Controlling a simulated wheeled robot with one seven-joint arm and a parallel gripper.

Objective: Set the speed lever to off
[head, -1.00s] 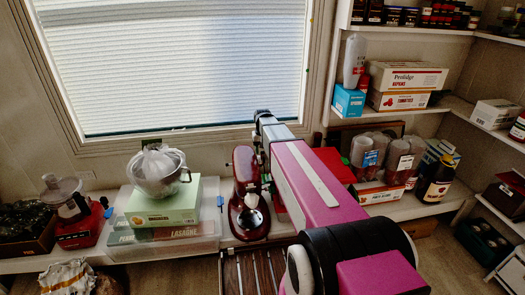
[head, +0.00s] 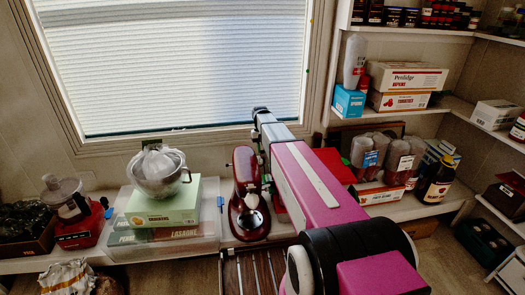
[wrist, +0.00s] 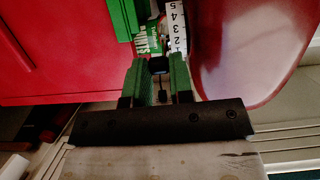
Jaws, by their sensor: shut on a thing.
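The stand mixer (head: 247,196) is dark red and stands on the low shelf below the window, close to the left side of my arm. In the wrist view its glossy red body (wrist: 238,45) fills the upper right. A white scale strip (wrist: 177,25) with black numbers runs beside a green label. The speed lever (wrist: 158,66), a small dark knob, sits just below the scale. My gripper (wrist: 160,75) has its green fingers closed on either side of this lever. Part of the lever is hidden between the fingers. In the head view my arm hides the gripper.
A red box (wrist: 60,50) fills the left of the wrist view, close to my fingers. In the head view a metal bowl (head: 158,178) sits on a green box (head: 163,206) left of the mixer. Canisters and bottles crowd the shelf at right. A slatted rack (head: 252,272) lies in front.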

